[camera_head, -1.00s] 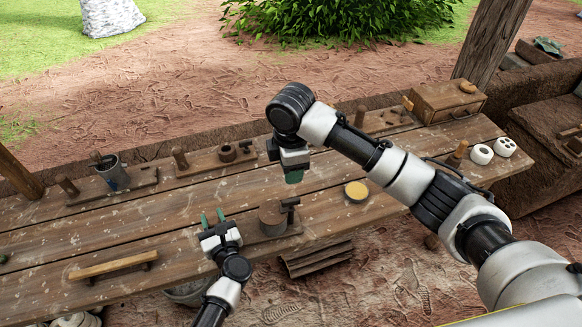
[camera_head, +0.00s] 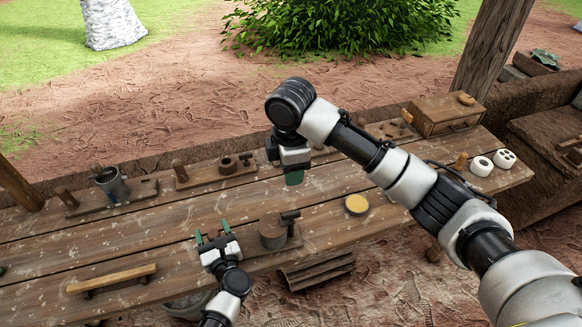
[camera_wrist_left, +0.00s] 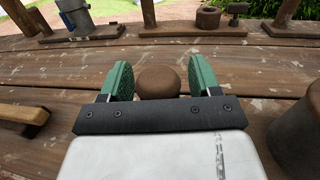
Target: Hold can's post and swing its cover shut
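On the near part of the bench a brown can (camera_head: 272,233) stands on a wooden board, with a dark T-shaped peg (camera_head: 290,217) at its right. I cannot make out how its cover sits. The can also shows at the right edge of the left wrist view (camera_wrist_left: 302,142). My left gripper (camera_head: 212,237) is low, left of the can, its green fingers apart. A round brown post top (camera_wrist_left: 157,82) shows between the fingers in the left wrist view; the head view hides it. My right gripper (camera_head: 294,178) points down above and beyond the can; its finger gap is hidden.
A wooden bar (camera_head: 112,278) on feet lies left of my left gripper. Behind stand a board with a grey can (camera_head: 112,187) and another with a small brown cup (camera_head: 227,166). A yellow-topped disc (camera_head: 356,205) lies right of the can. Bench space before the back boards is clear.

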